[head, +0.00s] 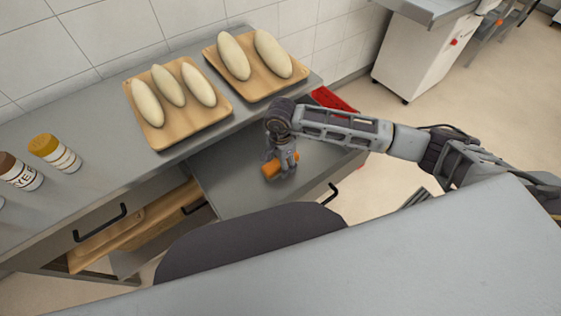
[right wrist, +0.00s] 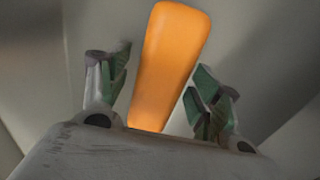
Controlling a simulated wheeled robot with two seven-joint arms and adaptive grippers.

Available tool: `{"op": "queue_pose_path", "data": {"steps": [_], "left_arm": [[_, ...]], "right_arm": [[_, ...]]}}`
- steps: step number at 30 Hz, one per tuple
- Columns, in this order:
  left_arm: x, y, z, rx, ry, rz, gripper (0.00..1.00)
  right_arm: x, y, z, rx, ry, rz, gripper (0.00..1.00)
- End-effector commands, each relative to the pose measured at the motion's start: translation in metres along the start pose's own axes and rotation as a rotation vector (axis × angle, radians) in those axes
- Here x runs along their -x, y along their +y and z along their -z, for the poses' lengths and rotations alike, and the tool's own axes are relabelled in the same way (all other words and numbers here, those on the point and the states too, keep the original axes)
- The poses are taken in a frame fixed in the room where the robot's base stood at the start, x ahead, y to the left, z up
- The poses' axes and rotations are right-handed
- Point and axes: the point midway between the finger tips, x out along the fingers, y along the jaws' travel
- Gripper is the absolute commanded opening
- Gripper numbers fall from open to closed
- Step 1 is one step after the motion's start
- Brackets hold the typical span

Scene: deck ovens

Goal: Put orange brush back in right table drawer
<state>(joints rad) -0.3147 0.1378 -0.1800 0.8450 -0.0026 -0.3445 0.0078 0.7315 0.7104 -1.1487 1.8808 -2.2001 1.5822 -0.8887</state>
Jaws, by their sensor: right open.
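The orange brush (head: 272,169) shows as a short orange piece at my right gripper (head: 283,174), within the outline of the open right table drawer (head: 225,188). In the right wrist view, its smooth orange handle (right wrist: 172,58) extends between the fingers of my right gripper (right wrist: 165,95). The fingers are spread open, with a gap on the right side of the handle. I cannot tell whether the brush rests on the drawer floor. Its bristles are hidden. My left gripper is not in view.
Wooden trays (head: 180,131) with pale loaves stand on the counter behind the drawer. Jars (head: 55,153) stand at the left. Another open drawer at the lower left holds wooden boards (head: 125,228). A red object (head: 333,99) lies behind my right arm.

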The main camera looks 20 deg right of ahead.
Motion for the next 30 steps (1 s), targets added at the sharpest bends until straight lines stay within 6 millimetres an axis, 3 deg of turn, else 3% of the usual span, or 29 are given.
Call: {"op": "queue_pose_path", "data": {"steps": [14, 30], "left_arm": [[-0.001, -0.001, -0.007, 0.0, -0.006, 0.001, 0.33], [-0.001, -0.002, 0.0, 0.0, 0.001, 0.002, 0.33]], "right_arm": [[0.011, -0.001, 0.0, 0.0, 0.0, 0.002, 0.64], [0.088, -0.001, 0.001, 0.0, 0.001, 0.003, 0.64]]}}
